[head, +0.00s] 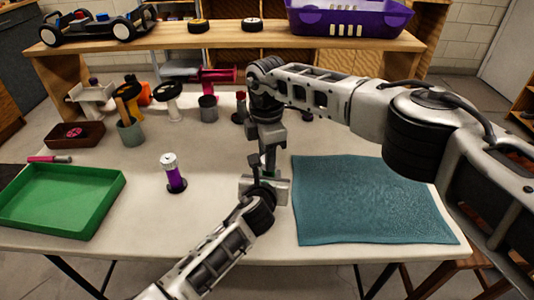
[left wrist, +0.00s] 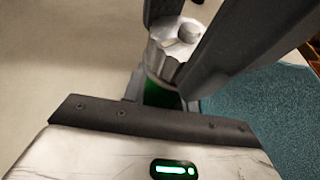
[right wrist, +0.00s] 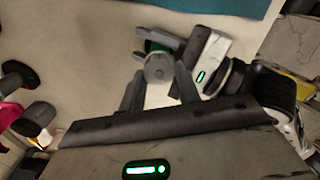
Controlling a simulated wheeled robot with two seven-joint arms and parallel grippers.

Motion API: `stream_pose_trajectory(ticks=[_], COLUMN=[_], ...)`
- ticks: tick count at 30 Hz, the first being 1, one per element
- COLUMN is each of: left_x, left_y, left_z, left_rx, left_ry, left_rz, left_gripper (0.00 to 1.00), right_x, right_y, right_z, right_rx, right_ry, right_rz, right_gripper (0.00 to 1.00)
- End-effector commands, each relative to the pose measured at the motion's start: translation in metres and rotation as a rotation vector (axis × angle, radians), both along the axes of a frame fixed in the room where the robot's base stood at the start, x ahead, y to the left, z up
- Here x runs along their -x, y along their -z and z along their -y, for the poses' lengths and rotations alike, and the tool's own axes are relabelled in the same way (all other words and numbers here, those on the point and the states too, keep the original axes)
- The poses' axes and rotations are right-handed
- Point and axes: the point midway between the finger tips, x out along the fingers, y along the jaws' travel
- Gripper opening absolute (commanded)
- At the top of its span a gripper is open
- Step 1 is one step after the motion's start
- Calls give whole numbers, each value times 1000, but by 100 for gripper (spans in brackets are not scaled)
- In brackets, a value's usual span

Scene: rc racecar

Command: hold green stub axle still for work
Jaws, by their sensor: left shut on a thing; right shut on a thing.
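The green stub axle (left wrist: 160,95) stands upright under a silver ridged cap (left wrist: 180,38) in the left wrist view. In the head view both are mostly hidden by my grippers. My left gripper (head: 266,188) is shut on the axle low over the table, coming from the front. My right gripper (head: 268,152) points down from above; it is shut on the silver cap, whose round end (right wrist: 158,67) shows between its fingers in the right wrist view. A bit of green (right wrist: 155,46) shows beside it, between my left fingers.
A purple stub axle with a silver top (head: 175,178) stands left of my grippers. A green tray (head: 110,200) is at the left, a teal mat (head: 370,200) at the right. Several parts and a grey cup (head: 131,133) stand at the back left. A shelf (head: 215,42) runs behind.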

Motion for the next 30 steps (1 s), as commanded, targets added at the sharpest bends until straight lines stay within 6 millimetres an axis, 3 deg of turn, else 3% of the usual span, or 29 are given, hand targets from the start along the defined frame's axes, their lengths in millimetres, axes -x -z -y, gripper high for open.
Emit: stream_pose_trajectory(ticks=[15,30], left_x=[1,1], left_y=[2,2], left_z=[0,-1], left_rx=[-1,-2], left_ry=[-1,-2], left_rz=[-5,-5], left_gripper=[3,3], right_x=[-3,-4], right_y=[-1,-1], right_z=[1,1], right_rx=[0,1], right_ry=[397,508], right_rz=[6,5], right_gripper=[10,10])
